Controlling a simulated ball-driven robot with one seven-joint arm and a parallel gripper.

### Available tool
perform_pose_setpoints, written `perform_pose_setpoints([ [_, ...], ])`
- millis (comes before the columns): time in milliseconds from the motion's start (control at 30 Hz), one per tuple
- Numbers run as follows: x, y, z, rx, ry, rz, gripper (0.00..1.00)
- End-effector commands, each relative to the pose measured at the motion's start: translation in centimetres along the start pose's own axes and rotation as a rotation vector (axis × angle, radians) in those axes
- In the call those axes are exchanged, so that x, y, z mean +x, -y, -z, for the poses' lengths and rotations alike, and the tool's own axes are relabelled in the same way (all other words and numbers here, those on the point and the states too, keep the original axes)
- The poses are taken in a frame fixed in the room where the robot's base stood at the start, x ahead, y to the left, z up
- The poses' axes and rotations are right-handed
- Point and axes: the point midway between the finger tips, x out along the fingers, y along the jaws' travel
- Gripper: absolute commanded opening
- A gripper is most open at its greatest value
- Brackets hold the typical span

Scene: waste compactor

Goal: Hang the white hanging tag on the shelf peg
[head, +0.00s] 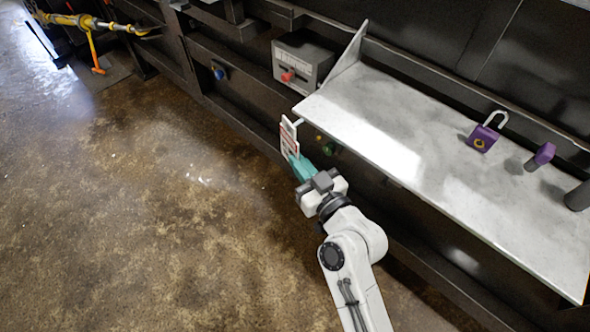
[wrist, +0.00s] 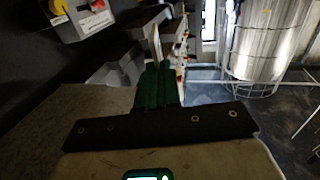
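The white hanging tag (head: 289,138) is a flat plate with an opening near its top and reddish markings. It stands roughly upright in my gripper (head: 299,163), whose teal fingers are shut on its lower part. In the wrist view the green fingers (wrist: 157,86) are together, with the pale tag (wrist: 157,45) seen nearly edge-on beyond them. A small pale peg (head: 298,122) appears at the shelf's front left corner, right beside the tag's top. I cannot tell whether the tag touches it or the peg passes through the opening.
The light shelf (head: 400,125) lies right of my gripper. On it are a purple padlock (head: 481,138), a purple knob-like piece (head: 543,155) and a dark cylinder (head: 579,196). A grey box with a red button (head: 288,76) is behind. Open floor (head: 150,200) lies left.

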Motion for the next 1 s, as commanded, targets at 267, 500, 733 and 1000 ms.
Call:
perform_pose_setpoints([
  [267,0.3,-1.1,-0.6,-0.001,0.0,-0.001,0.0],
  [500,0.4,-1.6,-0.8,0.0,-0.001,0.0,0.0],
  [733,0.4,-1.7,-0.8,0.0,0.0,0.0,0.0],
  [1000,0.5,-1.8,-0.8,0.0,0.0,0.0,0.0],
])
